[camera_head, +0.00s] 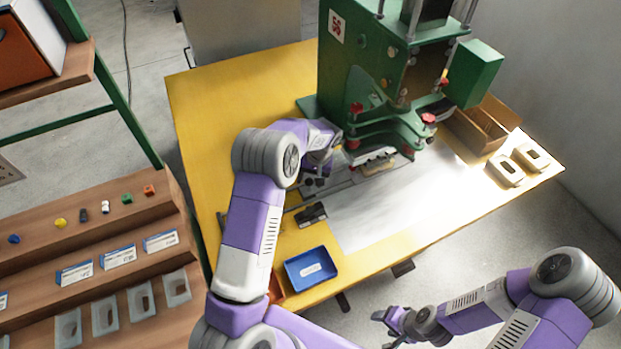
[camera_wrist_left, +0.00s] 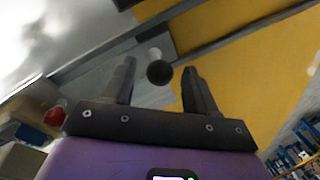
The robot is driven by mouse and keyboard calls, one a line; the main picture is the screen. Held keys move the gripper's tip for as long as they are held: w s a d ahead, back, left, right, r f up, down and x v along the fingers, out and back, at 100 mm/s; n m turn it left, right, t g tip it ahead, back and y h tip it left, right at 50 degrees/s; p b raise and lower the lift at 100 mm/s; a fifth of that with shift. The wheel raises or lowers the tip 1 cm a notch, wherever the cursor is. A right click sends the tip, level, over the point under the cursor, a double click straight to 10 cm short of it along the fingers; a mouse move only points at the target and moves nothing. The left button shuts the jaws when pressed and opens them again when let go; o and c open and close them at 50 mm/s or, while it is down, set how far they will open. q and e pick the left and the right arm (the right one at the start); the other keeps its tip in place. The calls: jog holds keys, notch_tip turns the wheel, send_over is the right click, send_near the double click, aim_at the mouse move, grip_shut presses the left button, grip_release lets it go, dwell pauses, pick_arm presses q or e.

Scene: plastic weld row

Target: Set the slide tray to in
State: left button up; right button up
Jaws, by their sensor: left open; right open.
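The green press (camera_head: 350,75) stands at the back of the yellow table. Under its head a pale tray-like part (camera_head: 376,163) shows, partly hidden; I cannot tell surely that it is the slide tray. Grey rails run out from there to the left. My left gripper (camera_head: 315,181) is low beside the press, over the rails. In the left wrist view it is open, and a black ball knob (camera_wrist_left: 159,72) on a pale stem appears between its fingertips, not gripped. My right gripper (camera_head: 390,318) is open and empty, off the table's front edge.
A dark block (camera_head: 311,215) and a blue tray (camera_head: 312,268) lie near the front of the table. An open brown box (camera_head: 475,128) and two pale housings (camera_head: 506,170) are at the right. A stepped wooden rack (camera_head: 90,240) stands left. The bright mat (camera_head: 400,212) is clear.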

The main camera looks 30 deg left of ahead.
pick_arm(q)
notch_tip(320, 180, up, 8)
jog(key=d+p, duration=0.1)
jog(key=shift+w+d+f, duration=0.2)
jog(key=shift+f, duration=0.05)
dwell(0.4)
